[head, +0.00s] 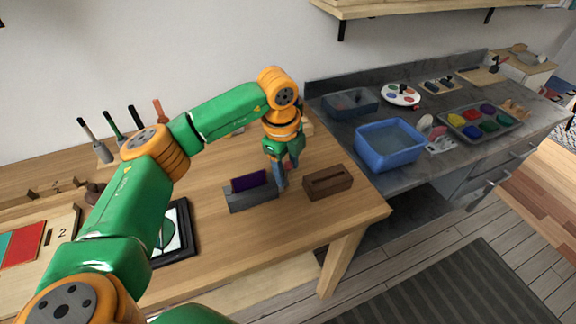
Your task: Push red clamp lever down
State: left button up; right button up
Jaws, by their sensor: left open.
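A grey clamp block (252,200) lies on the wooden workbench with a purple piece (249,181) standing upright in its slot. A small red part (290,165), seemingly the clamp lever, shows just beside my left gripper, mostly hidden behind it. My left gripper (281,186) is open and points down at the right end of the grey block. I cannot tell whether it touches the lever. My right gripper is not in view.
A brown slotted wooden block (328,182) stands close to the right of the gripper. A black-framed picture (178,235) lies left of the clamp. Upright tools stand at the back left. A blue basin (390,146) sits on the grey counter. The bench front is clear.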

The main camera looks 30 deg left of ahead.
pick_arm(q)
jog(key=shift+f, duration=0.2)
grip_shut()
dwell(1.3)
